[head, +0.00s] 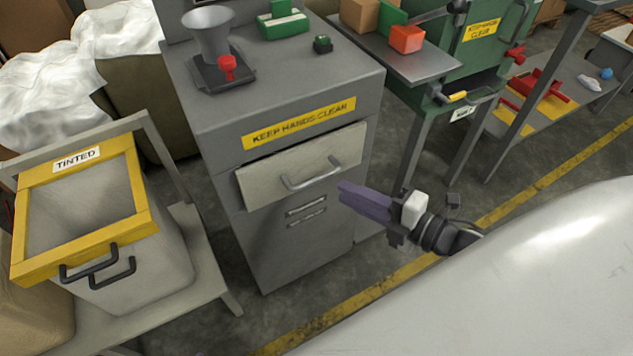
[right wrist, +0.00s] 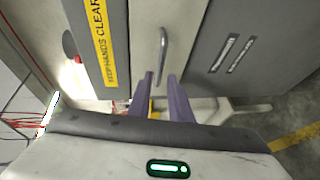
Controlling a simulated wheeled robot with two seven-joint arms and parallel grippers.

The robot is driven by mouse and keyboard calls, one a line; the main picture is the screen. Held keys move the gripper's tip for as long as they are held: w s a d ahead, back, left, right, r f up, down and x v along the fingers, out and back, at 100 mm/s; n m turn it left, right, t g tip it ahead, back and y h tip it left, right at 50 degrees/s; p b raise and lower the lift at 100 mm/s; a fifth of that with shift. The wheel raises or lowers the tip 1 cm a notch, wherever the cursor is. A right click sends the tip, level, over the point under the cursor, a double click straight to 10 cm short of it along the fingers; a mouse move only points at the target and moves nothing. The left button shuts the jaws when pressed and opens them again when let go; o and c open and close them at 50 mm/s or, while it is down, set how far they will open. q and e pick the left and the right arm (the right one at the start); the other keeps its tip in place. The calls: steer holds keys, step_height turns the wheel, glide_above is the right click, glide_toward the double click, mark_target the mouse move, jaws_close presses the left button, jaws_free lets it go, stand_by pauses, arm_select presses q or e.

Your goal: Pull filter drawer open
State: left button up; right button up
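The filter drawer (head: 265,184) is a pale front panel in the grey cabinet, below the yellow "KEEP HANDS CLEAR" label. Its face stands slightly proud of the cabinet; I cannot tell whether it is fully shut. A metal bar handle (head: 311,181) is on its front. In the right wrist view the handle (right wrist: 163,55) lies just beyond my fingertips, roughly in line with the gap. My right gripper (head: 341,190) is to the right of the handle in the head view, its purple fingers apart and empty. They also show in the right wrist view (right wrist: 161,76). My left gripper is not in view.
A funnel stand (head: 210,45) and a green block (head: 282,25) sit on the cabinet top. A yellow-rimmed "TINTED" bin (head: 140,190) stands at left. A grey side table (head: 410,62) and green machine (head: 490,60) are at right. Floor before the cabinet is partly clear.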

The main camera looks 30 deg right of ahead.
mark_target(316, 179)
steer(key=b+x, duration=0.1)
steer(key=x, duration=0.8)
steer(key=shift+w+a+f, duration=0.1)
steer(key=shift+w+a, duration=0.05)
steer(key=shift+w, duration=0.05)
steer(key=shift+c, duration=0.4)
jaws_close()
